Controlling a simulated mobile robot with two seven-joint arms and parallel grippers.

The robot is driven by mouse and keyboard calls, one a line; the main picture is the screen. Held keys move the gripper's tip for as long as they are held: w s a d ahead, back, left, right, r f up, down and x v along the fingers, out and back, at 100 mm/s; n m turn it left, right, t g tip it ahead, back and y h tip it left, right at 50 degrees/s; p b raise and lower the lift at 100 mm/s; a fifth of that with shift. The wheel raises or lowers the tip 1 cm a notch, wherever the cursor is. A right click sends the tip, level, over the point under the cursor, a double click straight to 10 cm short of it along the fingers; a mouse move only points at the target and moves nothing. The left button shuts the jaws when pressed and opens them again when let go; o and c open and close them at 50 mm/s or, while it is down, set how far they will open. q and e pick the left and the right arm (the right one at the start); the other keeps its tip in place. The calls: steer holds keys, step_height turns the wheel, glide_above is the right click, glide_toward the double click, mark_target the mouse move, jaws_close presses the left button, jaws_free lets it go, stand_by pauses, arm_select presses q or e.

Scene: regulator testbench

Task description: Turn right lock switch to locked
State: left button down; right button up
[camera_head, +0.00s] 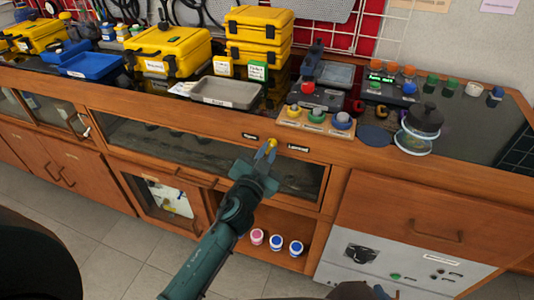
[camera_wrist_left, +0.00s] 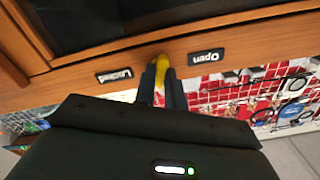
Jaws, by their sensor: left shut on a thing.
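The lock switch is a small yellow knob (camera_head: 272,143) on the wooden front edge of the bench, between a dark "Open" label (camera_head: 249,137) on its left and a dark "Locked" label (camera_head: 298,148) on its right. My left gripper (camera_head: 266,150) is shut on the yellow knob. In the left wrist view the knob (camera_wrist_left: 161,64) shows between the two fingers, with the labels upside down on either side. The fingers hide part of the knob, and its exact turn angle is hard to tell. My right gripper is not in view.
A wooden block with colored buttons (camera_head: 298,121) stands on the bench above the switch. Below is a glass-fronted compartment (camera_head: 205,150) and an open shelf with several small jars (camera_head: 275,243).

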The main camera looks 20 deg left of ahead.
arm_select(q)
steer(key=shift+m, duration=1.9)
steer(key=c, duration=1.5)
jaws_free()
steer(key=shift+o, duration=0.2)
